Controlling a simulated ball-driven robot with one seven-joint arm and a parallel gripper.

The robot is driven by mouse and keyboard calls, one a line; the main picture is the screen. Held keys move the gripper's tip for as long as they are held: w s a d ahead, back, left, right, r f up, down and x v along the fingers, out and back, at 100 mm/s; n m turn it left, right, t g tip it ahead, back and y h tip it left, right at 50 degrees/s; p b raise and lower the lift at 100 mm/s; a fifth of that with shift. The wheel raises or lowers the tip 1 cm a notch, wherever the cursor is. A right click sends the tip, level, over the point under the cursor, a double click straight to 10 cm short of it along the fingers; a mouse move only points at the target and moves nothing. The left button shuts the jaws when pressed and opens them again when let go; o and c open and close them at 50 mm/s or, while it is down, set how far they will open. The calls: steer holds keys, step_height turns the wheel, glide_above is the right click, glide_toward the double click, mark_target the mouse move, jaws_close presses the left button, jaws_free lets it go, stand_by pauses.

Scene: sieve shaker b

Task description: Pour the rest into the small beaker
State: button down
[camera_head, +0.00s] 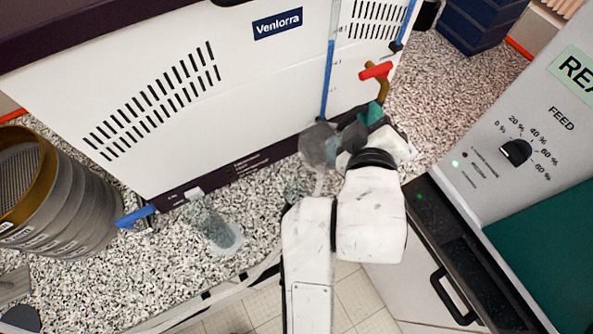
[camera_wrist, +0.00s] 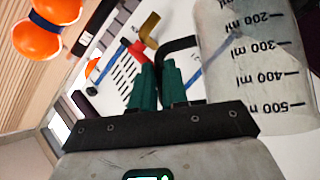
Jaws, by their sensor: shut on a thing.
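My gripper (camera_head: 368,118) has its green fingers shut on the dark handle of a large clear beaker (camera_head: 318,146). In the wrist view, the fingers (camera_wrist: 160,88) grip that handle at the left of the beaker wall (camera_wrist: 255,65), which is marked from 200 to 500 ml. A small clear vessel (camera_head: 297,188), perhaps the small beaker, stands on the counter below and left of the held beaker, partly hidden by my arm. A pale streak shows between them; I cannot tell if it is liquid. The held beaker's contents and tilt are unclear.
Another clear vessel (camera_head: 213,228) is near the counter's front edge. A stack of sieves (camera_head: 65,205) is at left. The white Venlorra machine (camera_head: 190,90) stands behind, with a red-handled tap (camera_head: 376,71). A grey control panel (camera_head: 500,120) is at right.

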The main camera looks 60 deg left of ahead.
mark_target(345, 126)
steer(key=shift+s+n+t+y+b, duration=0.45)
steer(key=shift+s+n+t, duration=0.2)
steer(key=shift+s, duration=0.2)
stand_by(0.6)
steer(key=shift+s+f+n+t+y+b, duration=0.2)
steer(key=shift+s+n+t+b, duration=0.45)
steer(key=shift+b, duration=1.75)
steer(key=shift+s+n+t+y+b, duration=0.5)
steer(key=shift+s+b, duration=0.8)
steer(key=shift+b, duration=0.55)
steer(key=shift+s+f+n+y+b, duration=0.35)
steer(key=shift+s+n+y+b, duration=0.4)
steer(key=shift+b, duration=1.05)
steer(key=shift+s+r+n+t+y+b, duration=0.15)
steer(key=shift+s+n+t+b, duration=0.1)
steer(key=shift+s+b, duration=0.3)
steer(key=shift+s+r+n+t+y+b, duration=0.2)
steer(key=shift+s+b, duration=0.15)
steer(key=shift+b, duration=0.25)
steer(key=shift+r, duration=0.1)
steer(key=w+m+g+h+p, duration=0.1)
steer(key=w+p, duration=0.1)
steer(key=p, duration=0.2)
steer(key=w+m+h+p, duration=0.1)
steer(key=w+m+p, duration=0.1)
steer(key=p, duration=0.2)
steer(key=shift+w+g+h, duration=0.35)
steer(key=shift+w, duration=0.05)
